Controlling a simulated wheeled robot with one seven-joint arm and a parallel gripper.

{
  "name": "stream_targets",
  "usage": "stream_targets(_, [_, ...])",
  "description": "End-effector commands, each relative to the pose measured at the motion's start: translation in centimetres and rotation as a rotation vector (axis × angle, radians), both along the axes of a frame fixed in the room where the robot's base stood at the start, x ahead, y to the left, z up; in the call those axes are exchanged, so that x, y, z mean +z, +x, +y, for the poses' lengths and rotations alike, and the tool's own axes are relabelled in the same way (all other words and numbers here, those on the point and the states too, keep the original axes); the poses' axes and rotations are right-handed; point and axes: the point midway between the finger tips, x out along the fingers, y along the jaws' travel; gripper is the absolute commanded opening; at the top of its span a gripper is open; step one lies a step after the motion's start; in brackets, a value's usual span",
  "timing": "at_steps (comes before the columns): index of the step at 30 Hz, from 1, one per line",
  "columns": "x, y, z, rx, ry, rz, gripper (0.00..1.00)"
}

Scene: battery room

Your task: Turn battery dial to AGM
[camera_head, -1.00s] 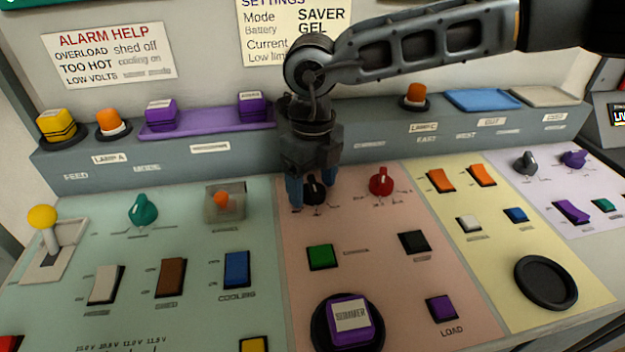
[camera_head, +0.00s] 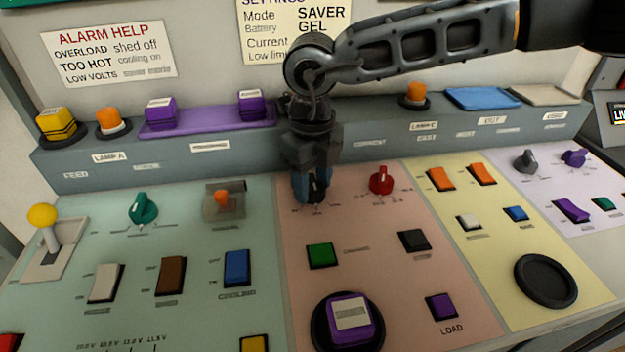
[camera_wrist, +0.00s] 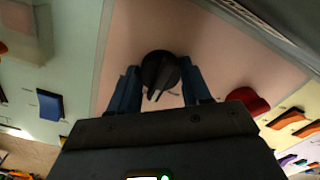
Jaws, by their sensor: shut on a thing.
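The black battery dial (camera_head: 316,190) is a round knob with a pointer, on the pink panel left of the red dial (camera_head: 381,180). My gripper (camera_head: 313,192) comes down over it from above, and its blue fingers are shut on the dial. In the wrist view the black dial (camera_wrist: 160,70) sits between the two blue fingers (camera_wrist: 158,88). The small labels around the dial are partly covered and too blurred to read. The settings card (camera_head: 292,30) on the wall shows the words Battery and GEL, partly behind my arm.
A green button (camera_head: 321,255), a black button (camera_head: 414,241) and a purple block (camera_head: 350,318) in a round holder are lower on the pink panel. The teal dial (camera_head: 142,208) and a covered orange switch (camera_head: 223,199) are to the left. A grey ledge (camera_head: 370,150) rises behind.

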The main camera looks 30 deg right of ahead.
Motion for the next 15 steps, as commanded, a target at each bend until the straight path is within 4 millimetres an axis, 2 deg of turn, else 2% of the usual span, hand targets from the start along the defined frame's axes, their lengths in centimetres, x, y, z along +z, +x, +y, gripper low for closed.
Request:
stream_targets(8, [-0.22, 0.01, 0.0, 0.094, 0.0, 0.0, 0.17])
stream_targets(15, [-0.3, 0.0, 0.03, 0.278, -0.001, 0.0, 0.17])
